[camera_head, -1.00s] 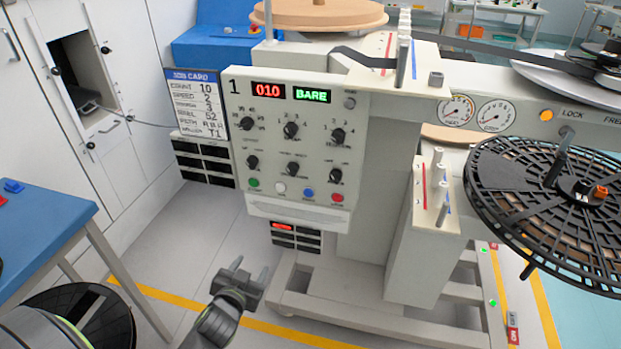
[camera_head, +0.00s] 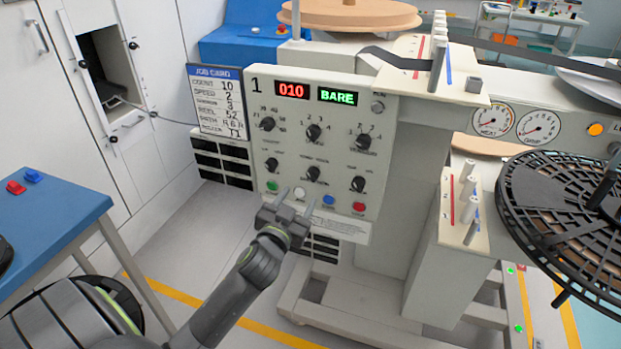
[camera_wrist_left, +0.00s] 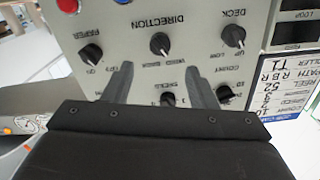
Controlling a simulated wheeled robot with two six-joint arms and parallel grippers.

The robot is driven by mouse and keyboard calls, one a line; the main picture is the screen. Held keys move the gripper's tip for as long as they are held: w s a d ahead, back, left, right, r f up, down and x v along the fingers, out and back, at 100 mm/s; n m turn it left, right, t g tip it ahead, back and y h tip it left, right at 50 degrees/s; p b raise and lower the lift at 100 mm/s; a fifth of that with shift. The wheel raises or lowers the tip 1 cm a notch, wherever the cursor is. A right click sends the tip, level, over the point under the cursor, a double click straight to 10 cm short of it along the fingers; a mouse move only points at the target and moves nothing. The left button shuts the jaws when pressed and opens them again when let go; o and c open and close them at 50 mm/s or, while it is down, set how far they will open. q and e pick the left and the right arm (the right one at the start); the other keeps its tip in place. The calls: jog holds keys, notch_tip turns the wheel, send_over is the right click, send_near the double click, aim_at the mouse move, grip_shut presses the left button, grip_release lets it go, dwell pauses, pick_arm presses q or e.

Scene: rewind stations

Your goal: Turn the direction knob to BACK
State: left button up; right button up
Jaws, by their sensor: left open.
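The direction knob (camera_head: 313,173) is the black middle knob in the lower row of the white control panel (camera_head: 386,150). In the left wrist view, which sees the panel upside down, the knob (camera_wrist_left: 160,43) sits beside the word DIRECTION, beyond and between the two fingertips. Its small setting labels and pointer are too small to read surely. My left gripper (camera_head: 297,198) is open and empty, in front of the panel's lower part near the button row, below the knob in the head view. The fingers also show in the left wrist view (camera_wrist_left: 157,67), apart from the knob. My right gripper is out of view.
Other black knobs flank it, including the deck knob (camera_wrist_left: 233,35) and paper knob (camera_wrist_left: 90,53). Coloured buttons, among them a red one (camera_head: 359,207), line the panel's bottom. A job card (camera_head: 217,101) hangs left. A black reel (camera_head: 570,205) stands right. A blue table (camera_head: 50,225) is left.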

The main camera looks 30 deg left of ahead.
aim_at(311, 178)
pick_arm(q)
jog(key=x, duration=0.9)
jog(key=shift+w, duration=0.1)
jog(key=c, duration=1)
